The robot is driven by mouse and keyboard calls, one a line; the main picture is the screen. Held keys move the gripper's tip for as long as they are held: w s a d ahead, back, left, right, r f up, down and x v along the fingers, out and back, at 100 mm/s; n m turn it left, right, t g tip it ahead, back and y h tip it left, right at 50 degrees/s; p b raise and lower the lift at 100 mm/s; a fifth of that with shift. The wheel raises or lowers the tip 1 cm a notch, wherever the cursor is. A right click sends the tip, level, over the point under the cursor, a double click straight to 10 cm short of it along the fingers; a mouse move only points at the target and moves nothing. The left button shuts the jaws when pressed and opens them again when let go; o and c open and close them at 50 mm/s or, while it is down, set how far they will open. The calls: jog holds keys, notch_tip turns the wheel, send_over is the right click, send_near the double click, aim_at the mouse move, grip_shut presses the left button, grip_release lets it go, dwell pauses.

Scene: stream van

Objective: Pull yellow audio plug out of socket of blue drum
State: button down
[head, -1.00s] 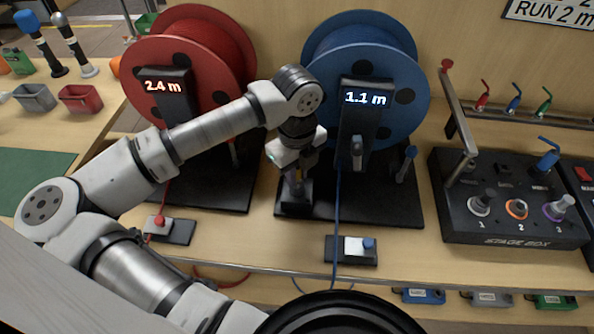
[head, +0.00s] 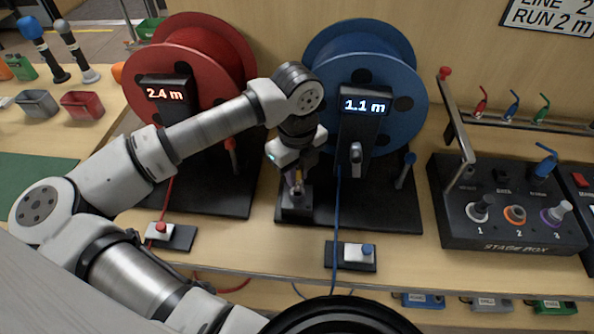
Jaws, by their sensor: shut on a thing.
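The blue drum (head: 405,65) stands on a black base plate (head: 385,205), with a post showing "1.1 m" in front of it. A small black socket block (head: 296,214) is at the left front of this plate. My gripper (head: 297,186) points down at the block from above. It is shut on the yellow plug (head: 297,178), of which only a small yellowish part shows between the fingers. The fingers hide most of the plug. I cannot tell whether its tip is still inside the socket.
The red drum (head: 190,55) stands to the left, reading "2.4 m". A blue cable (head: 337,215) runs down right of my gripper, past a switch block (head: 351,256). The stage box (head: 505,215) is at the right. The bench front between the switch blocks is clear.

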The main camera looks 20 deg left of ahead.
jog(key=shift+r, duration=0.1)
jog(key=shift+r, duration=1.4)
